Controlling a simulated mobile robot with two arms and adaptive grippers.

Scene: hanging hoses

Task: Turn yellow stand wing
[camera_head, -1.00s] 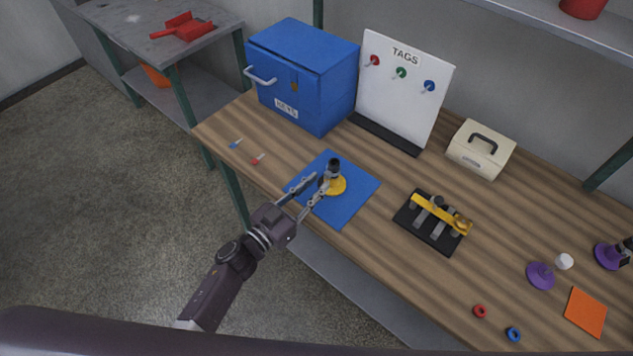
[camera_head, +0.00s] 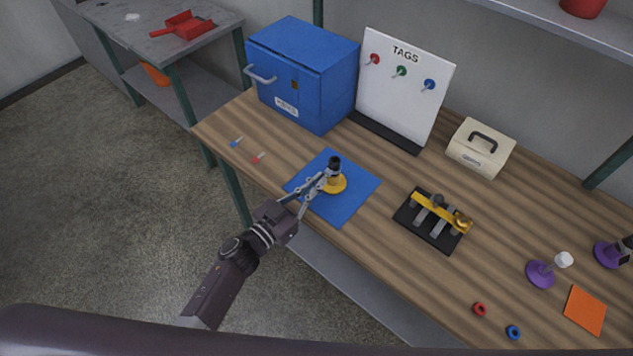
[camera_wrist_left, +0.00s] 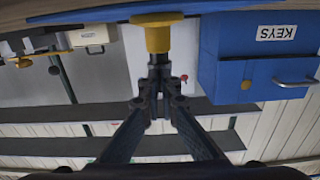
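The yellow stand (camera_head: 336,184) has a round yellow base, a short stem and a black top, and stands upright on a blue mat (camera_head: 345,212). My left gripper (camera_head: 322,181) reaches it from the front left, with its fingers drawn close together at the stand. In the left wrist view, which is upside down, the yellow stand (camera_wrist_left: 158,38) is straight ahead. There the left gripper's fingertips (camera_wrist_left: 160,95) close on the dark part beyond the yellow stem. The fingers partly hide this dark part, and I cannot make out a separate wing. My right gripper is not in view.
A blue keys box (camera_head: 310,85) and a white tags board (camera_head: 400,105) stand behind the mat. A black rack with a yellow bar (camera_head: 432,222) is to the right. Small red and blue pieces lie left of the mat. The wood around the mat is mostly bare.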

